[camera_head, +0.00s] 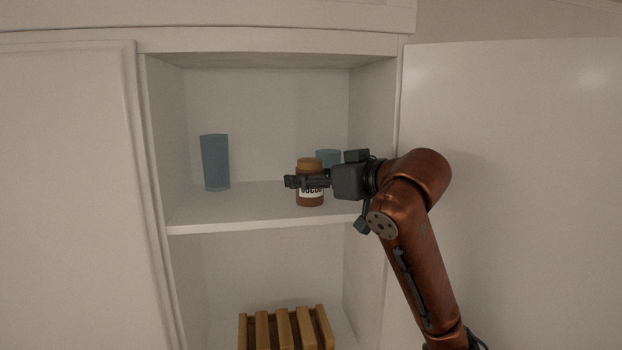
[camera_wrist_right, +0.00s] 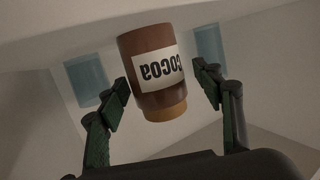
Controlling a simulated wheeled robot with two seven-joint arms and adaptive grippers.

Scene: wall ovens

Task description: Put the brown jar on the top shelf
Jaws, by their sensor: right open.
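The brown jar (camera_head: 311,201) has a tan lid and a white label reading cocoa. It stands upright on the top shelf (camera_head: 240,208), near the front edge, right of the middle. My right gripper (camera_head: 305,182) is at the jar, its fingers level with the upper part. In the right wrist view the jar (camera_wrist_right: 155,65) appears upside down between the two spread fingers of the gripper (camera_wrist_right: 160,96), with gaps on both sides. My left gripper is not in view.
A blue cup (camera_head: 215,162) stands at the left of the top shelf. Another blue cup (camera_head: 328,157) is behind the jar, partly hidden. A slatted wooden rack (camera_head: 286,328) sits on the lower shelf. An open cabinet door (camera_head: 520,190) is at the right.

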